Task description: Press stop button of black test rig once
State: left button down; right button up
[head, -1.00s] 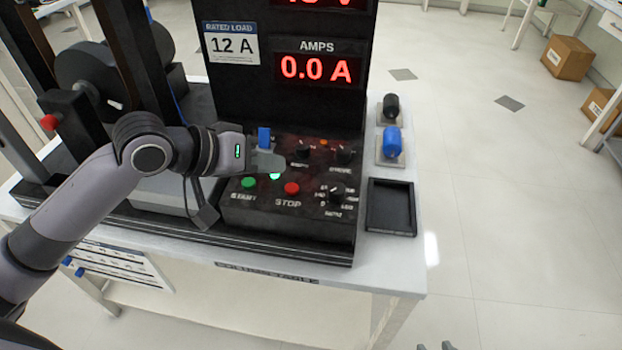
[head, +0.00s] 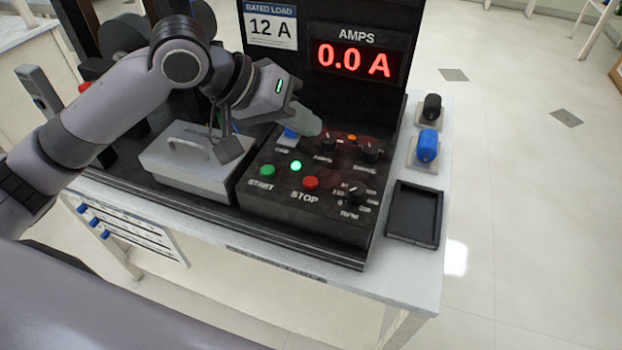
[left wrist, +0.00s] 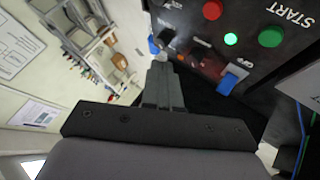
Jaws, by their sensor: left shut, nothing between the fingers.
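The black test rig (head: 300,215) stands on the white table. On its sloped panel are the red stop button (head: 311,182), the green start button (head: 267,171) and a lit green lamp (head: 296,166) between them. The stop button also shows in the left wrist view (left wrist: 212,10), near the top edge. My left gripper (head: 316,127) is shut and empty. It is over the back part of the panel, behind the stop button and apart from it. Its closed fingers show in the left wrist view (left wrist: 161,72). My right gripper is not in view.
A blue switch (head: 289,136) and several black knobs (head: 354,192) sit on the panel. The display (head: 355,60) reads 0.0 A. A grey box with a handle (head: 190,155) is left of the panel. A black tray (head: 414,214) and blue cylinder (head: 427,146) are on the right.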

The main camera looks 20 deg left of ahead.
aim_at(304, 182)
pick_arm(q)
jog(key=shift+f+b, duration=1.55)
jog(key=shift+b, duration=0.35)
notch_tip(304, 182, down, 3)
jog(key=b, duration=0.5)
jog(key=shift+f, duration=1.3)
jog(key=shift+f, duration=0.4)
